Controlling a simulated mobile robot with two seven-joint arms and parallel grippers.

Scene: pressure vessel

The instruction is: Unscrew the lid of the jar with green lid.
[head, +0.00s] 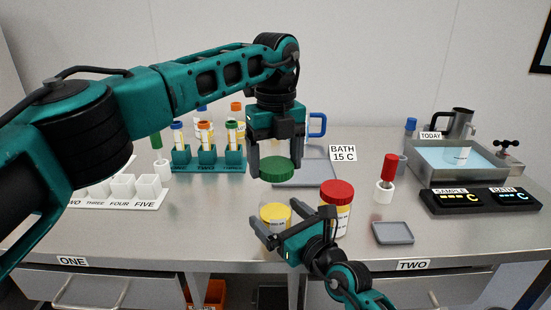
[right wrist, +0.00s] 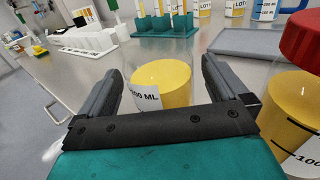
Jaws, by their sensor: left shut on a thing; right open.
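The green lid (head: 277,170) is between the fingers of my left gripper (head: 276,164), which is shut on it. The lid appears raised above its jar (head: 275,213), a clear jar with yellow contents and a white label. The jar stands upright on the bench near the front edge. In the right wrist view the jar (right wrist: 162,82) shows no lid on it; its clear upper wall is hard to make out. My right gripper (head: 292,222) is open, with one finger on each side of the jar. Contact between fingers and jar cannot be told.
A red-lidded jar (head: 336,208) stands close on the right. Behind are a teal tube rack (head: 208,160) and a grey tray (head: 315,168). A small grey dish (head: 393,233), a red-topped marker (head: 386,178) and a water bath (head: 450,160) lie to the right.

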